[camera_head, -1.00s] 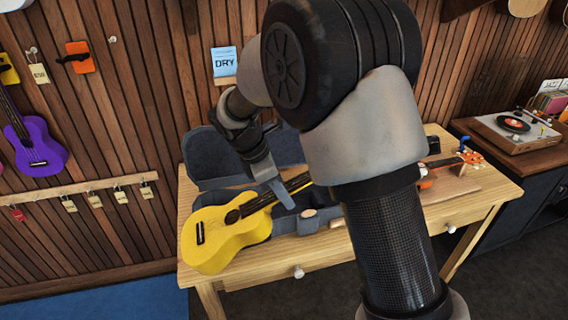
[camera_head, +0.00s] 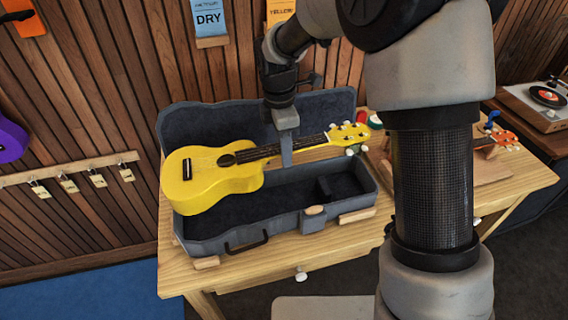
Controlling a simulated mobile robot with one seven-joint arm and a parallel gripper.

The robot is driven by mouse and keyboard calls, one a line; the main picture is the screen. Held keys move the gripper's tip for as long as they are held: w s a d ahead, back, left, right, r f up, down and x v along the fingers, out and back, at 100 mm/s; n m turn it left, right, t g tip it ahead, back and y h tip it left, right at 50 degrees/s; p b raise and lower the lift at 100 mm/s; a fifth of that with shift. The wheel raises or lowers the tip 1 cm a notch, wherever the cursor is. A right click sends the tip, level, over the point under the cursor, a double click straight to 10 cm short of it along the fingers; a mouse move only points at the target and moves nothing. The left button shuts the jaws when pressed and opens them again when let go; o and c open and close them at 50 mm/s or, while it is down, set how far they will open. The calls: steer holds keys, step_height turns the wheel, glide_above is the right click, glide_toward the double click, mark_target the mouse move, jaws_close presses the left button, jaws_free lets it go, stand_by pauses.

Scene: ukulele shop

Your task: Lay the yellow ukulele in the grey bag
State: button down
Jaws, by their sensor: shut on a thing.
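The yellow ukulele (camera_head: 212,177) is held by its dark neck above the open grey bag (camera_head: 262,234), a case-like shape with a dark lining. Its body is over the left part of the bag and its headstock (camera_head: 347,135) points right. The bag's lid (camera_head: 185,125) stands open behind the ukulele. My gripper (camera_head: 287,150) comes down from above and is shut on the ukulele's neck near its middle. The inside of the bag shows empty below the ukulele.
The bag rests on wooden strips on a light wooden table (camera_head: 172,262). Another ukulele's orange headstock (camera_head: 503,138) lies on a wooden stand at the right. A record player (camera_head: 540,105) stands farther right. Yellow and blue cards hang on the slatted wall.

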steer(key=shift+y, duration=0.3)
steer(key=shift+w+f+b, duration=0.1)
steer(key=shift+f+b, duration=1.8)
steer(key=shift+f, duration=0.6)
steer(key=shift+f+b, duration=0.75)
steer(key=shift+f, duration=0.45)
steer(key=shift+f+b, duration=1.5)
steer(key=shift+f, duration=1.05)
steer(key=shift+f+b, duration=1.25)
steer(key=shift+f, duration=0.9)
